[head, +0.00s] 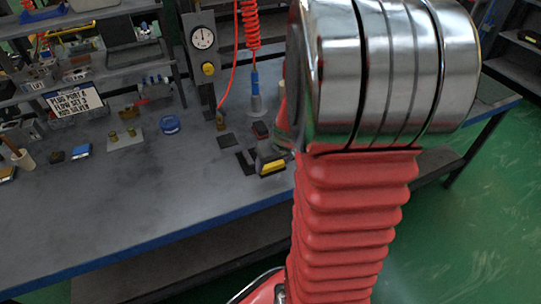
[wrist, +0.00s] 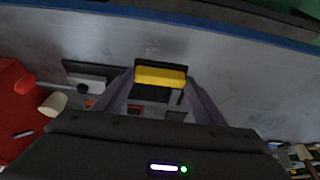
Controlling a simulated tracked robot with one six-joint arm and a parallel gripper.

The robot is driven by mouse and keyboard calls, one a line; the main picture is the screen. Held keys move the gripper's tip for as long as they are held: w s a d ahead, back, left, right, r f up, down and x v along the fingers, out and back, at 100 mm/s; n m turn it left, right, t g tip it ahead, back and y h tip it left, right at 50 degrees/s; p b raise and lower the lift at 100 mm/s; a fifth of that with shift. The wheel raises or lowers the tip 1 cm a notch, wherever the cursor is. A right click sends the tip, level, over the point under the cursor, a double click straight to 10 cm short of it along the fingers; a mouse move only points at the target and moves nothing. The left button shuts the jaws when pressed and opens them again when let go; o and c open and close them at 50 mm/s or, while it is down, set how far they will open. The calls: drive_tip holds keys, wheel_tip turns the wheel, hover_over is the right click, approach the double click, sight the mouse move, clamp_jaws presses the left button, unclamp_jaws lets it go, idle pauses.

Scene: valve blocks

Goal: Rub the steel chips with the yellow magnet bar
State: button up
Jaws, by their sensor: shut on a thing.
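The yellow magnet bar (wrist: 160,76) sits between the two fingertips of my gripper (wrist: 160,84) in the wrist view, and my gripper is shut on it. The bar has a dark body with a yellow face. In the head view the bar (head: 273,167) shows near the bench's front edge, just left of my red arm. I cannot tell whether it touches the bench top. A few faint pale specks lie on the bench beyond the bar in the wrist view; they are too small to name as steel chips.
The grey bench (head: 120,215) has a blue front edge, with clear room at front left. A gauge post (head: 203,45), a blue round lid (head: 170,124), a brass-fitted plate (head: 125,138) and a lettered sign (head: 75,100) stand behind.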

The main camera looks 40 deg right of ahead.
sight(273, 170)
wheel_tip(273, 170, down, 4)
drive_tip(key=shift+f, duration=0.15)
drive_tip(key=shift+d, duration=0.3)
drive_tip(key=shift+c, duration=0.4)
drive_tip(key=shift+s+d, duration=0.25)
drive_tip(key=shift+d, duration=0.4)
drive_tip(key=shift+s+d, duration=0.2)
drive_tip(key=shift+d, duration=0.75)
drive_tip(key=shift+s, duration=0.15)
drive_tip(key=shift+w+a, duration=0.25)
drive_tip(key=shift+a, duration=0.45)
drive_tip(key=shift+w+a, duration=0.2)
drive_tip(key=shift+a, duration=0.45)
drive_tip(key=shift+w+a, duration=0.25)
drive_tip(key=shift+a, duration=0.45)
wheel_tip(273, 170, up, 4)
drive_tip(key=shift+r, duration=0.1)
drive_tip(key=shift+s+d+r, duration=0.1)
drive_tip(key=shift+s+r, duration=0.05)
drive_tip(key=shift+r, duration=1.85)
